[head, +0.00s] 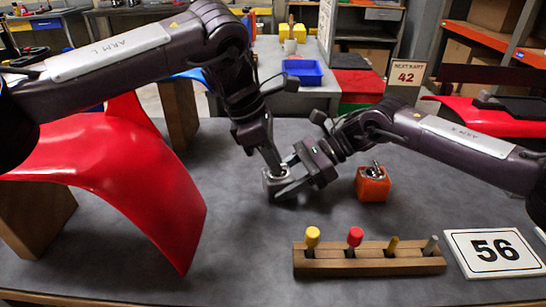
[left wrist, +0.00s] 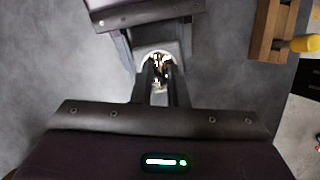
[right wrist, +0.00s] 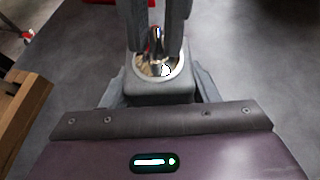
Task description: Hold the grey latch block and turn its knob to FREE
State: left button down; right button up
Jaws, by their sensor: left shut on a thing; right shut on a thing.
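The grey latch block (head: 276,180) stands on the grey table, left of the orange block. My right gripper (head: 285,185) is shut on the block's body from the right side; its fingers flank the block in the right wrist view (right wrist: 160,90). My left gripper (head: 273,168) comes down from above and is shut on the knob (left wrist: 158,72) on the block's top. The knob also shows between the left fingers in the right wrist view (right wrist: 156,48). The FREE marking and the knob's exact setting cannot be read.
An orange block (head: 373,184) with a metal top stands just right. A red curved panel (head: 110,165) fills the left.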

pick_arm(q)
jog(key=shift+d, duration=0.1)
pick_arm(e)
jog(key=shift+s+a, duration=0.1)
dwell(0.4)
pick_arm(q)
jog(key=c, duration=1.5)
grip_release()
jog(key=v, duration=1.2)
jog(key=shift+w, duration=0.1)
pick_arm(e)
jog(key=o, duration=0.8)
jog(key=shift+o, duration=0.2)
